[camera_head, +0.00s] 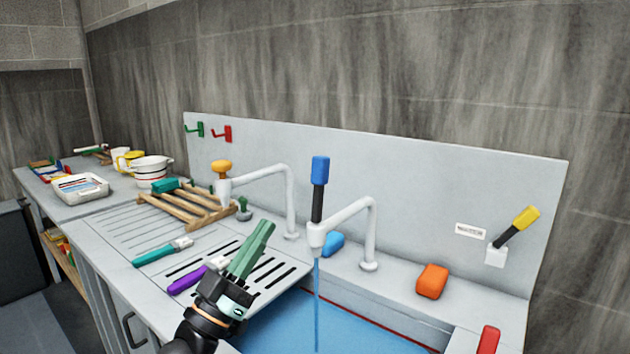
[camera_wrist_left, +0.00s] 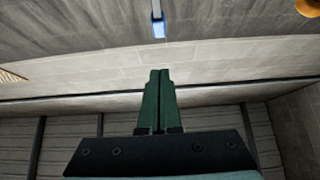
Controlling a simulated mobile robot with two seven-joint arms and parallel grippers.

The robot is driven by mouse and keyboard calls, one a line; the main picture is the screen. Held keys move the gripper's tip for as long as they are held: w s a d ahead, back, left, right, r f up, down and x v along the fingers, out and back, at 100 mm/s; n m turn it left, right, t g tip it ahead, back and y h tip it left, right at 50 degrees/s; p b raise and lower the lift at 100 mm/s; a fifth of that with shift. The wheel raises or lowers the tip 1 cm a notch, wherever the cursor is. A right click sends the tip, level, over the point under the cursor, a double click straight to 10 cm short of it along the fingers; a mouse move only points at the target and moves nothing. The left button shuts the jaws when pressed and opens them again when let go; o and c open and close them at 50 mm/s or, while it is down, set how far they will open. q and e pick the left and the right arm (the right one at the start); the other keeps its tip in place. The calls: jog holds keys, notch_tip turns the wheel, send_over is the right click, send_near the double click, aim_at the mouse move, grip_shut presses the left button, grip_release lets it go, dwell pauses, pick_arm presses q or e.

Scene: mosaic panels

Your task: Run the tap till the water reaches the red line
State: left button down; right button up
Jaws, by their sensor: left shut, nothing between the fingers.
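The tap (camera_head: 345,215) with a blue-ended black lever (camera_head: 320,172) is running. A thin stream of water (camera_head: 317,290) falls from its spout into the basin. Blue water (camera_head: 285,325) covers the visible basin floor. The red line (camera_head: 385,325) shows along the basin's back wall, close above the water surface; the near part of the basin is cut off by the frame. My left gripper (camera_head: 265,228), with green fingers, is shut and empty, left of the tap and apart from it. It also shows shut in the left wrist view (camera_wrist_left: 160,75), with the blue lever end (camera_wrist_left: 159,28) beyond it.
A second tap (camera_head: 265,172) with an orange knob stands behind left, beside a wooden rack (camera_head: 185,208). An orange sponge (camera_head: 432,281) and a yellow-handled lever (camera_head: 515,232) are at right. Brushes (camera_head: 160,252) lie on the drainboard. A red handle (camera_head: 489,340) stands at lower right.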

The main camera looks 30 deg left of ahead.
aim_at(316, 166)
pick_arm(q)
jog(key=shift+w+f+p+x, duration=0.3)
jog(key=shift+f+p+x, duration=0.15)
jog(key=shift+x, duration=1.65)
jog(key=shift+w+f+p+x, duration=0.35)
jog(key=shift+p+x, duration=0.2)
jog(key=shift+x, duration=1.55)
jog(key=shift+w+f+p+x, duration=0.3)
jog(key=shift+f+p+x, duration=0.15)
jog(key=shift+x, duration=1.6)
jog(key=shift+r, duration=0.1)
